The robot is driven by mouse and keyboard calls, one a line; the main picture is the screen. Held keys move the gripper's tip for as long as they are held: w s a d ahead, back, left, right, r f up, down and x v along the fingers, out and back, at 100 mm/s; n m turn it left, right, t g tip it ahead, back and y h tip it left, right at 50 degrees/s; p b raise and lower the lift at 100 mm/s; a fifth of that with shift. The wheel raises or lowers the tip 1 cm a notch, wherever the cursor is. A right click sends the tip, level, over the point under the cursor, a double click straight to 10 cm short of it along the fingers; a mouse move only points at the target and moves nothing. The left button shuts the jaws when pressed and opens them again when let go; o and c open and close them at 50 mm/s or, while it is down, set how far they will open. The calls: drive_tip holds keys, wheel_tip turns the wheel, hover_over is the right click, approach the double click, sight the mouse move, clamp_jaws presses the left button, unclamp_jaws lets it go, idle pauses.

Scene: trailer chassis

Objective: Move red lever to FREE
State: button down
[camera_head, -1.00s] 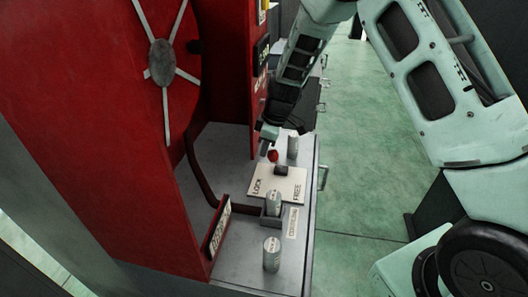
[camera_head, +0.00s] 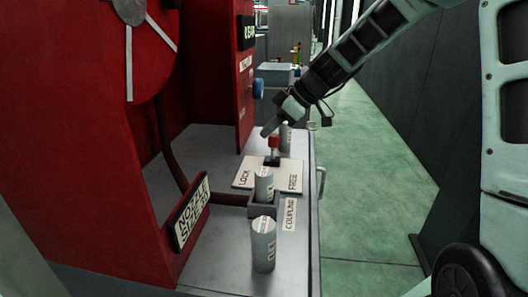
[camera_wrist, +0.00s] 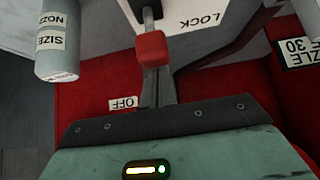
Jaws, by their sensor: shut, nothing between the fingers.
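The red lever (camera_head: 274,142) stands close to upright on a pale plate (camera_head: 262,186) marked LOCK on the left and FREE on the right. In the wrist view, the red knob (camera_wrist: 150,47) lies just ahead of the shut, empty fingers (camera_wrist: 153,76). I cannot tell whether they touch it. The LOCK label (camera_wrist: 200,20) shows upside down to the right of the knob; FREE is out of that view.
Grey cylinders stand on the bench, one in front of the plate (camera_head: 264,185), one nearer (camera_head: 263,244) and one behind the lever (camera_head: 285,136). A red panel (camera_head: 70,150) rises at left, with a nozzle sign (camera_head: 192,213). The green floor (camera_head: 370,190) at right is open.

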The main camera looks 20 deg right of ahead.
sight(279, 135)
drive_tip(key=shift+s+d+f+t+y+b, duration=0.35)
drive_tip(key=shift+d+y+b, duration=0.2)
drive_tip(key=shift+b, duration=1.65)
drive_tip(key=shift+s+d+f+t+y+b, duration=0.2)
drive_tip(key=shift+d+t+y+b, duration=0.25)
drive_tip(key=shift+b, duration=1.75)
drive_tip(key=s+d+t+y+b, duration=0.1)
drive_tip(key=b, duration=0.4)
drive_tip(key=shift+y, duration=0.4)
drive_tip(key=shift+s+d+r+b, duration=0.15)
drive_tip(key=shift+d+b, duration=0.25)
drive_tip(key=shift+b, duration=0.65)
drive_tip(key=shift+s+d, duration=0.15)
drive_tip(key=shift+d, duration=0.05)
drive_tip(key=shift+d, duration=0.1)
